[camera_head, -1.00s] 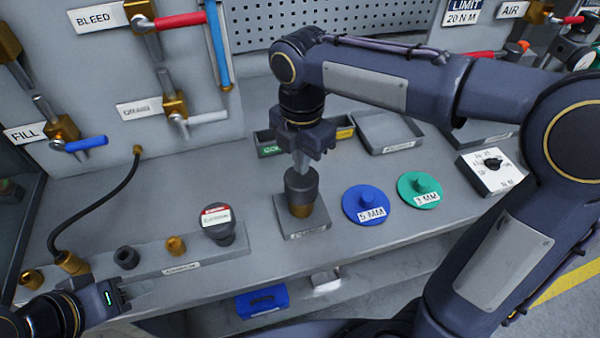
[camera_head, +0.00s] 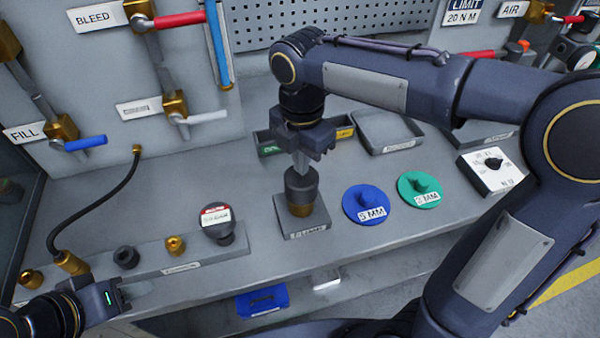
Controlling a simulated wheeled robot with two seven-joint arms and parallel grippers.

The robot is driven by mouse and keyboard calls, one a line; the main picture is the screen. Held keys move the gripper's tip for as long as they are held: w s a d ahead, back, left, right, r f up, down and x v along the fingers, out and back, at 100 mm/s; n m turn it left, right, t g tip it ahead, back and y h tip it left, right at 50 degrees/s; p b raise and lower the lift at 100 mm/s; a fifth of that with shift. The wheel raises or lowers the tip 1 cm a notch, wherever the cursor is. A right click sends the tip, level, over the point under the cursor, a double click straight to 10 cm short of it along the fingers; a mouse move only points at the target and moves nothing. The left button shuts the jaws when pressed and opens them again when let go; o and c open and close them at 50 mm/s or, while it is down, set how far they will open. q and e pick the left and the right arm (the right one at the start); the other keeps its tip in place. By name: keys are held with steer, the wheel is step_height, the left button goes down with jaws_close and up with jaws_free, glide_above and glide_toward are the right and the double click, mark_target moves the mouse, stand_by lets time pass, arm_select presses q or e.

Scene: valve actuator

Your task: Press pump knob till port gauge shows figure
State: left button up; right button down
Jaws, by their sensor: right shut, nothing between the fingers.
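The pump knob (camera_head: 300,182), a dark cylinder on a brass stem, stands upright on a grey block with a white label (camera_head: 303,234). My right gripper (camera_head: 301,168) points down from above with its fingers shut and their tips at the top of the knob; they appear to touch it. My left gripper (camera_head: 118,296) is at the lower left, near the front edge of the bench, away from the knob; its jaws are too small to judge. A round dark gauge (camera_head: 218,222) with a red and white face sits on the port rail; its reading is illegible.
The port rail (camera_head: 200,256) carries brass and black fittings and a black hose (camera_head: 92,208). A blue disc (camera_head: 366,202), a green disc (camera_head: 421,187) and a white dial box (camera_head: 492,170) lie right of the knob. A grey tray (camera_head: 386,128) is behind.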

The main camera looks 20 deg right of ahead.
mark_target(301, 182)
steer(key=shift+f+b, duration=2.1)
steer(key=shift+f, duration=1.1)
steer(key=shift+r+p, duration=3.3)
steer(key=shift+r, duration=0.1)
steer(key=shift+s+d, duration=0.1)
steer(key=shift+d, duration=0.1)
steer(key=s+d+f+m+t+y, duration=0.1)
steer(key=s+d+m, duration=0.3)
steer(key=s+m, duration=0.4)
steer(key=s+d+f+m+t+y, duration=0.1)
steer(key=s+d+m+t, duration=0.3)
steer(key=m, duration=1.4)
steer(key=s+y, duration=0.1)
steer(key=s, duration=0.3)
steer(key=shift+d+f+t+y, duration=0.25)
steer(key=shift+d+t+y, duration=0.05)
steer(key=shift+d+y, duration=0.1)
